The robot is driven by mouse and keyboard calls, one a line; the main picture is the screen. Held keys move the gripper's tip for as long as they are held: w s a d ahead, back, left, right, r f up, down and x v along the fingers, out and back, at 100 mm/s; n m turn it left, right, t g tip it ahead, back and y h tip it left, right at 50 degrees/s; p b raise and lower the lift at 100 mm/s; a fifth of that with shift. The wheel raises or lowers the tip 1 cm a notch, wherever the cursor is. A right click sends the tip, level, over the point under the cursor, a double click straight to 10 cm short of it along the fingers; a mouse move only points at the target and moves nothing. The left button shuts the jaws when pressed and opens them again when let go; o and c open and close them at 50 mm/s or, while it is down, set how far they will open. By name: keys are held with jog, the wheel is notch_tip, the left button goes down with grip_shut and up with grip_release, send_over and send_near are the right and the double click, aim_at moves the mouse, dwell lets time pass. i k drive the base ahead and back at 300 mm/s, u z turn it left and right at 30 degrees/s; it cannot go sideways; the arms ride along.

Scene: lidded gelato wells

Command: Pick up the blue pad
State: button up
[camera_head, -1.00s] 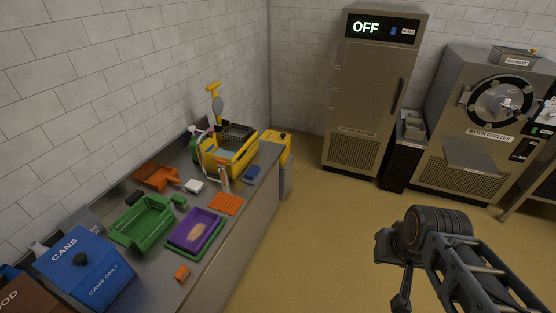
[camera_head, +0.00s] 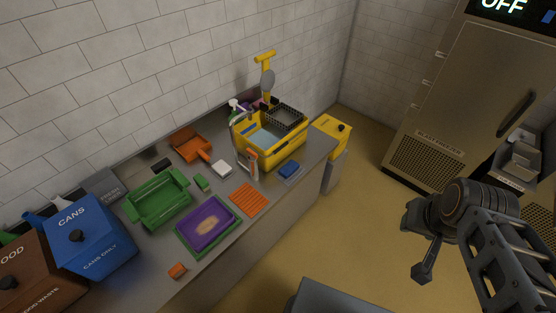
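The blue pad (camera_head: 289,169) is a small blue block on the metal counter (camera_head: 222,246), near its front edge at the right end. My arm shows at the lower right, over the floor and well apart from the counter.
A yellow basin (camera_head: 283,147) with a dark rack stands behind the pad. An orange ribbed mat (camera_head: 249,199), a purple tray (camera_head: 207,222) and a green tray (camera_head: 158,203) lie to the left. A blue cans bin (camera_head: 95,240) stands at the left. The yellow floor is open.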

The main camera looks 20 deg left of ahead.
aim_at(292, 166)
jog(key=u, duration=0.95)
jog(key=i, duration=1)
jog(key=u, duration=1.05)
